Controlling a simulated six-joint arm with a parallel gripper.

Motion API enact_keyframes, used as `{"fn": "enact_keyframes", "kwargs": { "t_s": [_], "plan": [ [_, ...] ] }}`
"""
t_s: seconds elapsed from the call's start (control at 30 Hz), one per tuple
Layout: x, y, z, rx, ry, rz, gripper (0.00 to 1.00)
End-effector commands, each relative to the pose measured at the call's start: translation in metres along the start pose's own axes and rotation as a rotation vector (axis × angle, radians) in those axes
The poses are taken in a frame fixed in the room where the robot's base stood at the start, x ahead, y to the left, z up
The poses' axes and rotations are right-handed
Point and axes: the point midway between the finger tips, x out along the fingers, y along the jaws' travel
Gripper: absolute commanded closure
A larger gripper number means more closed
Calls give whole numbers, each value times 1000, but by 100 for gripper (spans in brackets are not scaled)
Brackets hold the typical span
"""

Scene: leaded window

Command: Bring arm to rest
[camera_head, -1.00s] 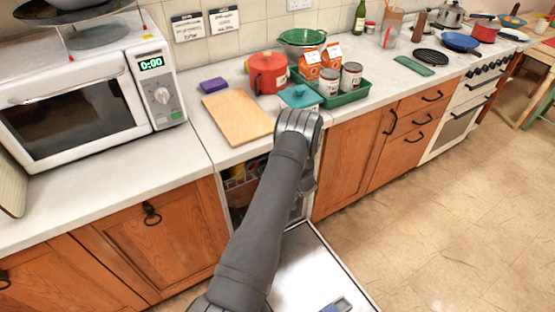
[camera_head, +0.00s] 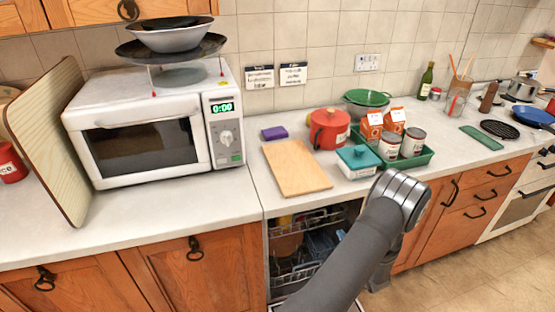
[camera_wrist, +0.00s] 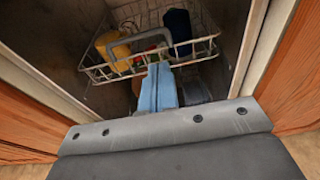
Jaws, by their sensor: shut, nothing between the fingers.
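In the wrist view my gripper (camera_wrist: 160,68) shows as two light blue fingers, shut together with nothing between them. It points toward the open dishwasher, whose wire rack (camera_wrist: 205,48) lies beyond the fingertips. I cannot tell how far apart they are. In the head view my arm rises from the bottom edge to a bent elbow in front of the counter edge.
The dishwasher (camera_head: 300,265) stands open below the counter. Its rack holds a yellow item (camera_wrist: 112,45) and a dark blue item (camera_wrist: 178,30). Above are a cutting board (camera_head: 297,168), a teal container (camera_head: 358,161) and a green tray (camera_head: 412,160). A microwave (camera_head: 150,130) stands left.

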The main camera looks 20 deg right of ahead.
Motion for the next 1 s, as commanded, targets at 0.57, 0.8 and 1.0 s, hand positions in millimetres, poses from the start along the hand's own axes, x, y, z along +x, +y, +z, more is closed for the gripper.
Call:
{"fn": "enact_keyframes", "kwargs": {
  "t_s": [0.57, 0.8, 1.0],
  "plan": [
    [46, 1, 0, -2, -1, 4, 100],
    [93, 1, 0, -2, 0, 3, 100],
    [121, 1, 1, -3, -1, 3, 100]
  ]
}}
